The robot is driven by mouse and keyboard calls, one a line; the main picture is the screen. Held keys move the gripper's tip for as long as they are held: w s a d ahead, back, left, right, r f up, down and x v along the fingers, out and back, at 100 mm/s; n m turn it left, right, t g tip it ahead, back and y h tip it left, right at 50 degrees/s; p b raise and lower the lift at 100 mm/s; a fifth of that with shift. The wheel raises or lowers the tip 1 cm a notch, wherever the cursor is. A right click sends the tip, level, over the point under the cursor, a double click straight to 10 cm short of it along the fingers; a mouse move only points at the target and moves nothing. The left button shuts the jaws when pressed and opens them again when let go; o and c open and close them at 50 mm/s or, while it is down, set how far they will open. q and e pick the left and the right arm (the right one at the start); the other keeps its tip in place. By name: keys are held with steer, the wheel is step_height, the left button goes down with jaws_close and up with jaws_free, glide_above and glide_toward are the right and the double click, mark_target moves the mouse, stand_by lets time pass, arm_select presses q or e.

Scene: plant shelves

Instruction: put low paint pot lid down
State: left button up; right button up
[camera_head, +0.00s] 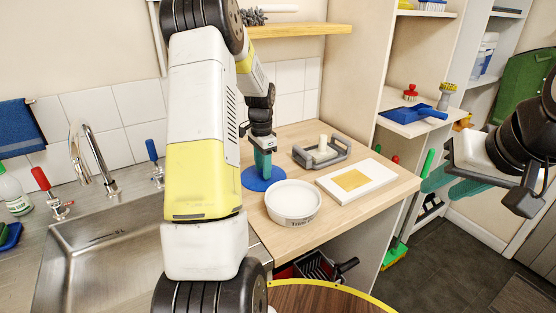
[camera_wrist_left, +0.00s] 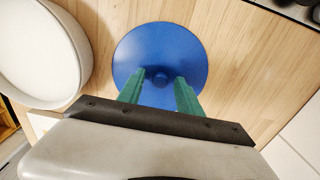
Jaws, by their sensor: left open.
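The lid is a blue round disc (camera_head: 254,181) with a small central knob, lying flat on the wooden worktop. In the left wrist view the blue lid (camera_wrist_left: 160,42) is seen from above, its near part hidden by my gripper. My left gripper (camera_head: 263,168) points down over it. In the left wrist view its green fingers (camera_wrist_left: 159,82) are apart, one on each side of the knob, with gaps visible. The low white pot (camera_head: 293,203) stands beside the lid, its round top facing up; it also shows in the left wrist view (camera_wrist_left: 38,50). My right gripper (camera_head: 450,184) is empty, its fingers apart.
A grey tray (camera_head: 337,159) with a pale block stands behind the pot. A white board with a yellow patch (camera_head: 352,180) lies to its right. The sink (camera_head: 110,255) is at left. A shelf at right holds a blue dustpan (camera_head: 412,112).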

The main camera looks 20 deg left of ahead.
arm_select(q)
step_height(320, 180, up, 12)
steer(key=s+d+r+n+t, duration=0.3)
steer(key=s+d+r, duration=0.5)
steer(key=s+r, duration=0.25)
steer(key=s+d+n+t+h, duration=0.1)
steer(key=s+d+n, duration=0.1)
steer(key=s, duration=0.6)
steer(key=s+d+n+t+h, duration=0.1)
steer(key=s+d, duration=0.3)
steer(key=s, duration=0.4)
steer(key=shift+d+f+n+t, duration=0.25)
steer(key=shift+n+t, duration=0.35)
steer(key=shift+n, duration=0.3)
